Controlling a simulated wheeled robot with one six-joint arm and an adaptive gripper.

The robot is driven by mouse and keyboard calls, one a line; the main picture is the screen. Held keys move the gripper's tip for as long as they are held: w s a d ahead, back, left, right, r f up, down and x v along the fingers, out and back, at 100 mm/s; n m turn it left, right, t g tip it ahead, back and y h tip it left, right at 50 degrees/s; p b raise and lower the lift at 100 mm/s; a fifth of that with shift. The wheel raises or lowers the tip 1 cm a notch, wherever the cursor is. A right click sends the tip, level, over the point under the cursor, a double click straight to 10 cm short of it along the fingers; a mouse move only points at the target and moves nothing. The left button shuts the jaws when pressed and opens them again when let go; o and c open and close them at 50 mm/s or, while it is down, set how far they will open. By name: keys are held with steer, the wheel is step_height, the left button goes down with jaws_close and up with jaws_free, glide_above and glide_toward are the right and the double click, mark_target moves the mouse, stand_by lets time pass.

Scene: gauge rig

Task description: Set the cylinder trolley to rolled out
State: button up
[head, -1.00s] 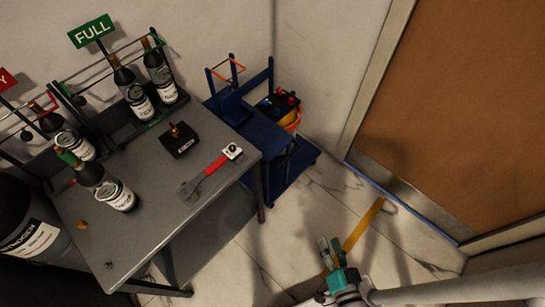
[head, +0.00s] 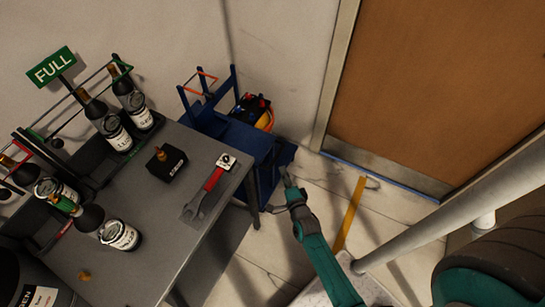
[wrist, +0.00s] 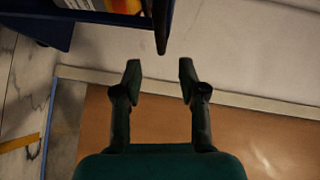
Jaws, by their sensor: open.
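The blue cylinder trolley (head: 246,137) stands in the corner between the table and the door, against the wall. It carries an orange and black item (head: 254,110). In the wrist view, part of the trolley (wrist: 95,12) shows at the top left, with a dark upright bar end (wrist: 162,28) just ahead of my fingers. My gripper (head: 287,181) is at the trolley's right front side in the head view.
The grey table (head: 150,215) to the left holds several bottles, a red-handled wrench (head: 207,187) and a black block (head: 166,163). A brown door (head: 440,90) is at the right. A yellow floor strip (head: 350,213) lies on open floor before it.

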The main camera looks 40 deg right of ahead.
mark_target(277, 155)
steer(key=x, duration=1)
jaws_close()
